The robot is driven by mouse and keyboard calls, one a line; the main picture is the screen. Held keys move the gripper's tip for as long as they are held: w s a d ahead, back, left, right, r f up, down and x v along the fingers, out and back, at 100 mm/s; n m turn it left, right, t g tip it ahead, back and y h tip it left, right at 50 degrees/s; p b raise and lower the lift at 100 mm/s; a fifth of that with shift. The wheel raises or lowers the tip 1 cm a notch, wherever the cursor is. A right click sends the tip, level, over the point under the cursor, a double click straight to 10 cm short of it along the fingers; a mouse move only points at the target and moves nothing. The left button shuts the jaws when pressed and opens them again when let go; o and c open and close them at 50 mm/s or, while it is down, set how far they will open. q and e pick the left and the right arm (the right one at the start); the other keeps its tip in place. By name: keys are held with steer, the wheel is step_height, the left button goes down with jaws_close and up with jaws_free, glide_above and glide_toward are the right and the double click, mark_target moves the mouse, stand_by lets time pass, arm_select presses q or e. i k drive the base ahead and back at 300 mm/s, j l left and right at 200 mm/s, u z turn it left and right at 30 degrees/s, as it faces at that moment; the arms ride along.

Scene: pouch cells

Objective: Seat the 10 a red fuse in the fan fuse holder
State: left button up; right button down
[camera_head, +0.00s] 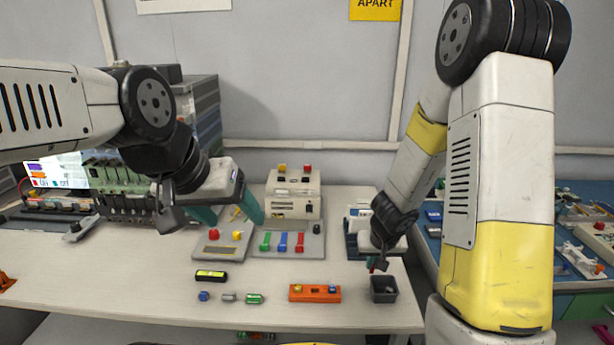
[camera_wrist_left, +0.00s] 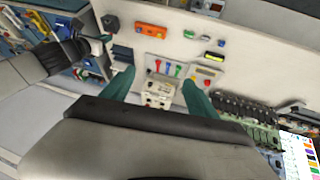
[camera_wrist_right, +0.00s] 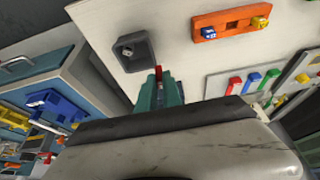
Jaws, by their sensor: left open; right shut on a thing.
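My right gripper (camera_wrist_right: 160,86) is shut on a small red piece, which looks like the red fuse (camera_wrist_right: 158,72). It holds the fuse above the table's right part, beside the dark square bin (camera_head: 384,297). In the head view only a bit of red shows under the right gripper (camera_head: 374,264). An orange block (camera_head: 315,293) has a blue and a yellow piece at its ends and a dark gap between them. No label shows which part is the fan fuse holder. My left gripper (camera_head: 231,214) is open and empty above the grey panels.
A grey panel (camera_head: 310,249) carries green, blue and red upright pieces. A smaller panel (camera_head: 212,248) has red and yellow knobs. A cream device (camera_head: 292,207) stands behind. A black-and-yellow tool (camera_head: 211,275) and small cylinders (camera_head: 254,298) lie in front. A bare table strip runs along the front.

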mark_target(281, 182)
steer(key=i+l+u, duration=0.3)
steer(key=i, duration=0.15)
steer(key=j+u, duration=0.1)
steer(key=u, duration=1.3)
